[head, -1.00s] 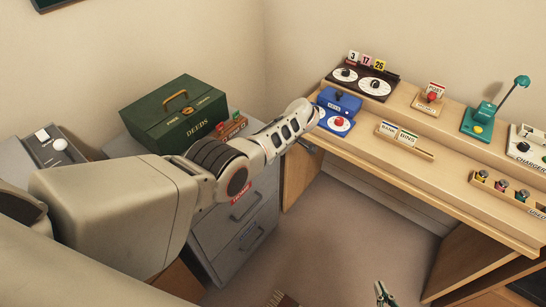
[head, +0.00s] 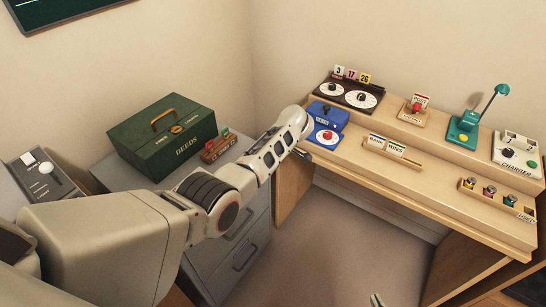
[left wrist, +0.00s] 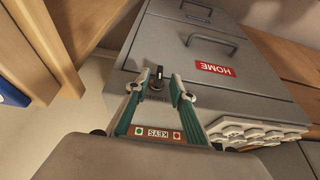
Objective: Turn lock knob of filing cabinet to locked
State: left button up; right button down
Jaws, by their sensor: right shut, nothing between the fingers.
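In the left wrist view, the black lock knob (left wrist: 158,76) sits on a round metal lock near the edge of the grey filing cabinet (left wrist: 215,78). My left gripper (left wrist: 156,90) is open, with one fingertip on each side of the knob; whether either touches it I cannot tell. A label by the lock is too small to read.
A green DEEDS box (head: 170,138) and a small brown block with red and green parts (head: 218,146) stand on the cabinet. The desk (head: 350,165) on the right carries several devices. Floor between is clear.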

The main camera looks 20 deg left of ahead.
pick_arm(q)
jog(key=v, duration=0.8)
